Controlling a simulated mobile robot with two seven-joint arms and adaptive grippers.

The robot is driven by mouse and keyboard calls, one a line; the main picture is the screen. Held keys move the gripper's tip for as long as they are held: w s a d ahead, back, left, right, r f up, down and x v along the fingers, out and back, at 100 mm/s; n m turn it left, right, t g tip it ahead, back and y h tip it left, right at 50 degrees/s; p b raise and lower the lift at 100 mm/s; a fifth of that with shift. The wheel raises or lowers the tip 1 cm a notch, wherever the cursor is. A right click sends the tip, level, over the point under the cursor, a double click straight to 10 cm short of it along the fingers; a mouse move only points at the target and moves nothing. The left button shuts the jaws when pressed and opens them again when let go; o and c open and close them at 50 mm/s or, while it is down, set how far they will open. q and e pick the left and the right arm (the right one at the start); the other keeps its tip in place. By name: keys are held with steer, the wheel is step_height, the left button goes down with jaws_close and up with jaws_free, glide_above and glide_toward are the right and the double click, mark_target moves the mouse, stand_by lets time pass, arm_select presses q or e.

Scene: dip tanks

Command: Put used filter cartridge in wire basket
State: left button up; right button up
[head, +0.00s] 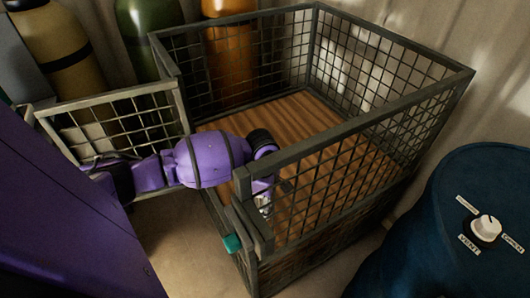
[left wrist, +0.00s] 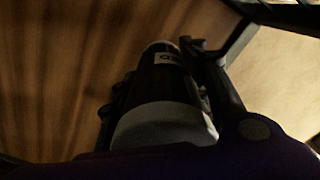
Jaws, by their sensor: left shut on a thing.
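The wire basket (head: 345,138) is a large grey mesh cage with a wooden slatted floor. My purple left arm reaches in from the left, and my left gripper (head: 268,188) is behind the basket's near rim, partly hidden by the mesh. In the left wrist view, my left gripper (left wrist: 163,75) is shut on the used filter cartridge (left wrist: 165,120), a dark cylinder with a pale band and a small white label. The wooden floor shows beyond the cartridge; I cannot tell whether they touch. In the head view the cartridge is mostly hidden. My right gripper is out of view.
A mesh gate panel (head: 112,122) stands open at the basket's left, leaving a gap my arm passes through. A teal latch (head: 232,243) is on the near corner. A blue drum (head: 440,235) with a white knob stands at right. Gas cylinders (head: 150,40) stand behind.

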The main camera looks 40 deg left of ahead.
arm_select(q)
steer(key=shift+f, duration=1.9)
steer(key=shift+f+b, duration=0.15)
steer(key=shift+b, duration=0.15)
steer(key=o, duration=1.4)
step_height(320, 180, up, 12)
steer(key=shift+r+p, duration=0.2)
steer(key=shift+p, duration=0.45)
